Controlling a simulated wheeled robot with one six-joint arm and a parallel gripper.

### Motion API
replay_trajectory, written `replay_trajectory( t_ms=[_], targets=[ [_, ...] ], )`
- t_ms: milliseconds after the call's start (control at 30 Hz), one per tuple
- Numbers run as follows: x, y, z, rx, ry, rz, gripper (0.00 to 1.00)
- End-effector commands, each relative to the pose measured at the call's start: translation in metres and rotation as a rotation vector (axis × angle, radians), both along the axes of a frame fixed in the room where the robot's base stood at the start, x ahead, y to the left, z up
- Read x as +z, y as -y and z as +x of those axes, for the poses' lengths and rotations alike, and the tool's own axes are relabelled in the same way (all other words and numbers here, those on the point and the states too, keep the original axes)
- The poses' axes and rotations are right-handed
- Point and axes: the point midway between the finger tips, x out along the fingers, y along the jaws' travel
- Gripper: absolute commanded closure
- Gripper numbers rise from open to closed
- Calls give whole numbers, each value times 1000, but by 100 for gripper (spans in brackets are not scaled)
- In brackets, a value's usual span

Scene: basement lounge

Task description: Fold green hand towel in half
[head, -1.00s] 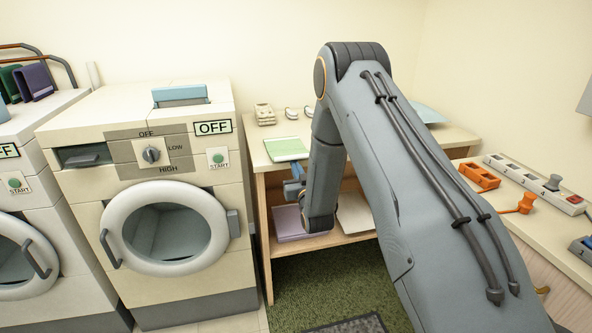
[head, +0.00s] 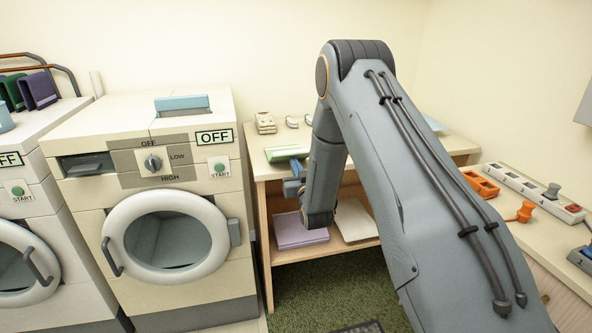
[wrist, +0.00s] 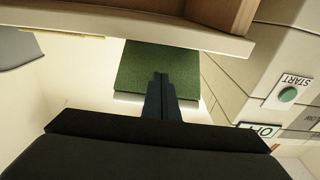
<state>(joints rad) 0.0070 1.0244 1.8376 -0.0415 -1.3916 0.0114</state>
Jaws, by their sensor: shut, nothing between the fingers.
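The green hand towel (head: 283,155) lies on the wooden table top beside the washing machine. In the head view it shows as a narrow pale-green strip near the table's front edge, partly covered by my gripper (head: 294,180). In the wrist view the towel (wrist: 185,65) is a darker, textured green patch with a pale band along one edge. My gripper's fingers (wrist: 159,78) are shut and empty, and they overlap the towel in that view. Whether they touch it cannot be told. My arm hides the right part of the table.
A washing machine (head: 167,225) stands left of the table (head: 262,205). A lavender cloth (head: 298,232) and a white cloth (head: 355,222) lie on the lower shelf. Small items sit along the table's back.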

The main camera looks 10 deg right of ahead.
Motion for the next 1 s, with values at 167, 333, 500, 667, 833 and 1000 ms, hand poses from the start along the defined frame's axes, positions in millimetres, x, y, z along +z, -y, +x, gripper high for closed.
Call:
replay_trajectory(
  t_ms=[167,333,500,667,833,1000],
  targets=[
    [10,0,8,0,1,0,100],
    [18,-1,14,0,1,0,100],
    [27,-1,21,0,2,0,100],
    [34,-1,28,0,1,0,100],
    [38,-1,32,0,0,0,100],
    [39,-1,32,0,-1,0,100]
  ],
)
